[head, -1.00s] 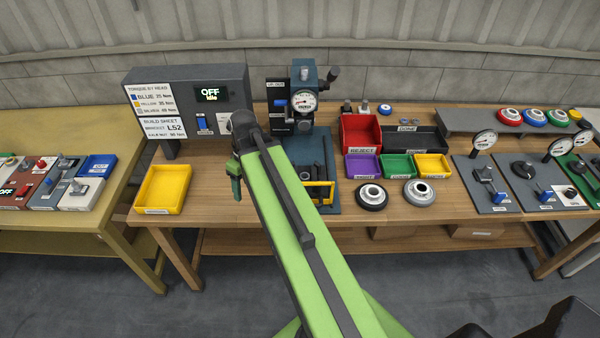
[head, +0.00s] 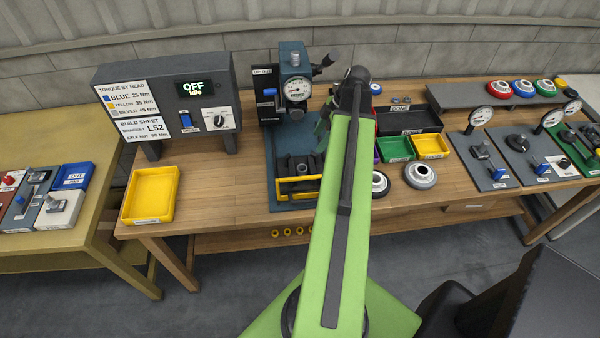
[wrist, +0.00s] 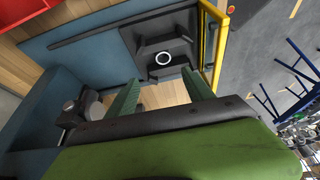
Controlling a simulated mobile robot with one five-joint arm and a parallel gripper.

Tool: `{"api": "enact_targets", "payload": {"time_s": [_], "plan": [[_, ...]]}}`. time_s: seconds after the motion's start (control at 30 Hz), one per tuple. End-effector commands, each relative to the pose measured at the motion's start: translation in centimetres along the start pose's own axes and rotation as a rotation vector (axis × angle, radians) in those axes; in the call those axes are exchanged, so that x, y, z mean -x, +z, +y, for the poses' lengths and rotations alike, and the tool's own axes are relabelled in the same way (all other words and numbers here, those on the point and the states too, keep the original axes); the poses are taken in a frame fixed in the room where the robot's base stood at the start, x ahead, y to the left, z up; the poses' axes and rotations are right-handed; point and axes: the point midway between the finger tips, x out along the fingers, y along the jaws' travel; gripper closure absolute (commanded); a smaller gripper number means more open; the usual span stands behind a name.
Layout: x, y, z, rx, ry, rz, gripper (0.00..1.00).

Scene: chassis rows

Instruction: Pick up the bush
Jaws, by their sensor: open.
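The dark fixture block (head: 299,166) also shows in the head view, under the press ram. My gripper (wrist: 162,92) is open, its two green fingers apart with nothing visible held. In the head view my gripper (head: 322,122) is mostly hidden behind my green arm, just right of the press.
The press (head: 294,85) stands upright behind its blue base, with a yellow guard bar (head: 297,188) at the front. My arm partly hides the bins right of it. A yellow tray (head: 151,196) is at left. Grey hubs (head: 420,175) lie right. Bench space between yellow tray and press is clear.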

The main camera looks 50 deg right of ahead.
Motion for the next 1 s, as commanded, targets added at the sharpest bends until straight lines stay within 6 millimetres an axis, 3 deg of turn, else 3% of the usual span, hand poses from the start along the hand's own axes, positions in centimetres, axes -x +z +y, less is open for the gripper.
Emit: {"api": "enact_targets", "payload": {"time_s": [0.03, 0.33, 0.63, 0.9, 1.0], "plan": [[-2.2, 0.4, -0.1, 0.001, -0.001, 0.0, 0.39], [-8.9, 0.3, -0.1, 0.002, -0.001, 0.0, 0.39], [-10.0, -0.1, -0.1, 0.001, -0.001, 0.0, 0.39], [-14.6, -0.2, -0.6, 0.002, -0.002, 0.0, 0.39], [-15.0, -0.4, -0.5, 0.001, -0.001, 0.0, 0.39]]}}
